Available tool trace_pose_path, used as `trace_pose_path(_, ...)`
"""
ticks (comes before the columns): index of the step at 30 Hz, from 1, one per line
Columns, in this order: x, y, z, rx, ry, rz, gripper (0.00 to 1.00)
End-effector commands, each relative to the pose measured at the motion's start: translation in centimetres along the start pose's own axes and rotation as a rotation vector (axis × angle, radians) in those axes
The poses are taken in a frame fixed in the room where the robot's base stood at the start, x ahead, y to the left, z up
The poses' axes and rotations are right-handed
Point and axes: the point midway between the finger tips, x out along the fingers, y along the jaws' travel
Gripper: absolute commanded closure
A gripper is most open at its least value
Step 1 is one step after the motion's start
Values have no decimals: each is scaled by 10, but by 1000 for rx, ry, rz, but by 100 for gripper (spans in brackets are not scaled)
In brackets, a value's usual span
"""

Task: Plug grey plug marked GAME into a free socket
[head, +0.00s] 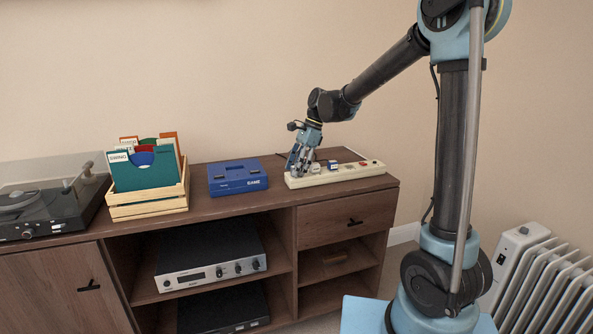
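A cream power strip (345,173) lies on the cabinet top at its right end, with a red switch near its right end. My gripper (297,172) points down at the strip's left end, its fingertips close to the strip. Whether its fingers are open or shut on a plug is too small to tell. A small light-coloured piece (315,168) shows on the strip just right of the fingers. A blue and white plug (333,165) stands further right. A blue console marked GAME (237,177) sits left of the strip. No GAME marking is readable on any plug.
A wooden crate of record sleeves (148,205) and a turntable (48,205) stand left of the console. An amplifier (210,268) sits on a shelf below. A white radiator (540,280) stands at the right. The wall rises close behind the cabinet (345,219).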

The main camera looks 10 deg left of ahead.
Motion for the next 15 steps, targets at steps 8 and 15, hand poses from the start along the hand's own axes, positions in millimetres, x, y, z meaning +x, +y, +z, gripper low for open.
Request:
trace_pose_path(8,-42,0,-1,3,0,0,51)
trace_pose_path(15,-87,0,-1,3,0,-1,51)
